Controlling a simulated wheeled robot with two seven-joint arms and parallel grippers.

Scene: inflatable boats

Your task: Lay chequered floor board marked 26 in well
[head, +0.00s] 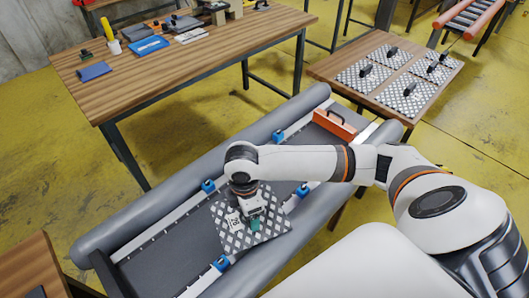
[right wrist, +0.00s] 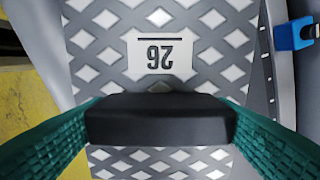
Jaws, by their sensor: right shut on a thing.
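The chequered floor board marked 26 (head: 270,230) has white diamonds on grey, with its label and number clear in the right wrist view (right wrist: 205,60). My right gripper (head: 250,214) is shut on the board's black handle (right wrist: 160,120), between its green finger pads. The board is over the near part of the well (head: 150,262) of the grey inflatable boat (head: 140,218). It looks turned relative to the boat's sides, and its right corner overlaps the right tube in the picture. I cannot tell its exact height. My left gripper is not in view.
Blue blocks (head: 208,186) sit along the pale side rails. An orange piece with a black handle (head: 335,124) stands at the far end. Several chequered boards lie on the right table (head: 400,111). A cluttered workbench (head: 190,68) stands behind.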

